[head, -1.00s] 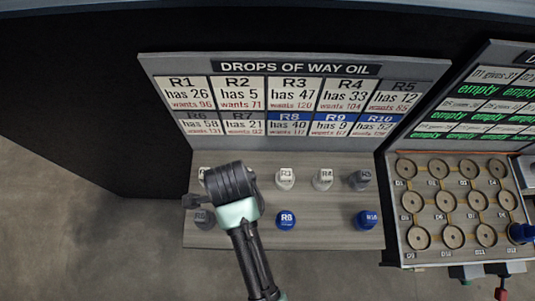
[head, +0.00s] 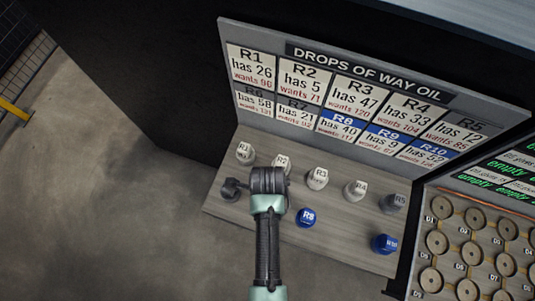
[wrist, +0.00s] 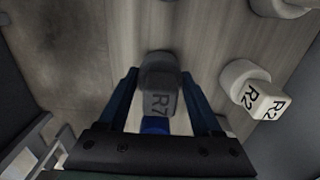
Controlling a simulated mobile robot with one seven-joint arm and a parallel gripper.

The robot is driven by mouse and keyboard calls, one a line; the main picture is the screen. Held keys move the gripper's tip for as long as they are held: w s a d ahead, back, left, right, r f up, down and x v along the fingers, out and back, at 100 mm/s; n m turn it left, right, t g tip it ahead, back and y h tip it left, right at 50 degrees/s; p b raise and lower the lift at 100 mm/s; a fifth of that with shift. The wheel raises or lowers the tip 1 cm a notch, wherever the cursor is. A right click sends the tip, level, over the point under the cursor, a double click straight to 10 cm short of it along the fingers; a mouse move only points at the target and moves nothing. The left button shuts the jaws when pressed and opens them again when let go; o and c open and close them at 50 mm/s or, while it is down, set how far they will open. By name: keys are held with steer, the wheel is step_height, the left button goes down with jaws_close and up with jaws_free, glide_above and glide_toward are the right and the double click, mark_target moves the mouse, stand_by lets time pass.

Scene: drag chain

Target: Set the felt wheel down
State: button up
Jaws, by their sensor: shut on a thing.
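My gripper (wrist: 160,82) has its two dark blue fingers on either side of a grey piece marked R7 (wrist: 160,102), which is the only thing held between them. No separate wheel shape can be made out. The piece is over the wooden shelf (wrist: 215,25); whether its base touches the wood cannot be told. In the head view my gripper (head: 268,182) is over the shelf's front row, between the grey R6 piece (head: 232,190) and the blue R8 piece (head: 306,217), and hides R7.
White pieces R1 (head: 244,153), R2 (head: 281,162), R3 (head: 317,178) and R4 (head: 355,190) line the back row, with grey R5 (head: 393,203). Blue R10 (head: 384,243) is at front right; bare shelf lies between R8 and R10. A label board (head: 360,90) rises behind.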

steer(key=shift+f, duration=0.2)
steer(key=o, duration=1.5)
steer(key=shift+c, duration=0.2)
steer(key=shift+r, duration=0.1)
step_height(320, 180, up, 11)
steer(key=shift+f, duration=0.1)
steer(key=shift+r, duration=0.7)
